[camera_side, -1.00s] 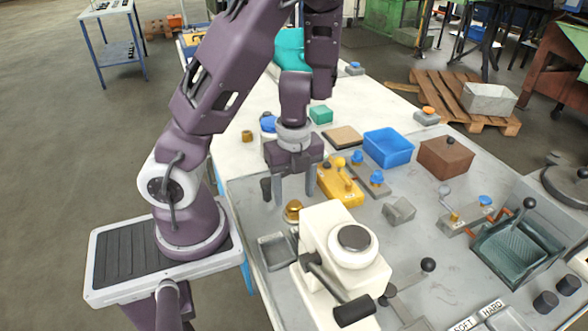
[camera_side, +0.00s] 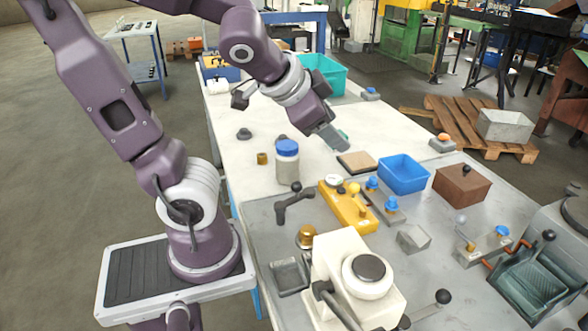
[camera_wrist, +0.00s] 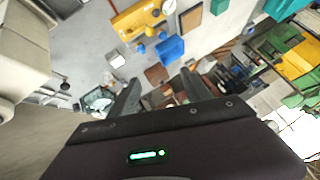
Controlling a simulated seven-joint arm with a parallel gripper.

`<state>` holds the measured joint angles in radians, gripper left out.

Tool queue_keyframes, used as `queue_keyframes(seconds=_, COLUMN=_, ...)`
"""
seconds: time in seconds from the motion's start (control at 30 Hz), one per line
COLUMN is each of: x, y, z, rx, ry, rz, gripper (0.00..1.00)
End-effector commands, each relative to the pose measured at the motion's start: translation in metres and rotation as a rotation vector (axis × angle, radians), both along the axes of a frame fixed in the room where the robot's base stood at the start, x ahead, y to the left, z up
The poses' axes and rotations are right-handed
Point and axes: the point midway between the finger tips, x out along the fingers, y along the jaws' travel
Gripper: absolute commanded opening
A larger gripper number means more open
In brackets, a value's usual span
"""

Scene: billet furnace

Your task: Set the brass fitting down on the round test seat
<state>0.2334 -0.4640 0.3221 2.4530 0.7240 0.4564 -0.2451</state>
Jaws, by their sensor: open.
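A brass piece (camera_side: 306,232), which looks like the fitting, stands in a low round brass-coloured base beside the white machine in the side view. The base looks like the round test seat (camera_side: 306,245), but the piece and base are too small to part clearly. My gripper (camera_side: 334,138) is raised over the table, well behind and above the brass piece, and tilted down to the right. In the wrist view my gripper (camera_wrist: 160,90) has its two fingers apart with nothing held between them. I cannot make out the fitting in the wrist view.
A dark lever (camera_side: 293,205), a blue-lidded jar (camera_side: 287,165) and a yellow fixture (camera_side: 348,208) stand behind. A second brass cylinder (camera_side: 262,158) stands on the white table.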

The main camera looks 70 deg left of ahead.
Motion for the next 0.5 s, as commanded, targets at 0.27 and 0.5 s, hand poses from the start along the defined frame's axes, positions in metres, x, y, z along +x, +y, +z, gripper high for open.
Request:
queue_keyframes(seconds=0.27, x=-0.104, y=-0.094, z=-0.003, rx=-0.33, ry=0.203, rz=0.099, gripper=0.57)
queue_keyframes(seconds=0.5, x=-0.11, y=-0.102, z=-0.003, rx=-0.351, ry=0.221, rz=0.094, gripper=0.57)
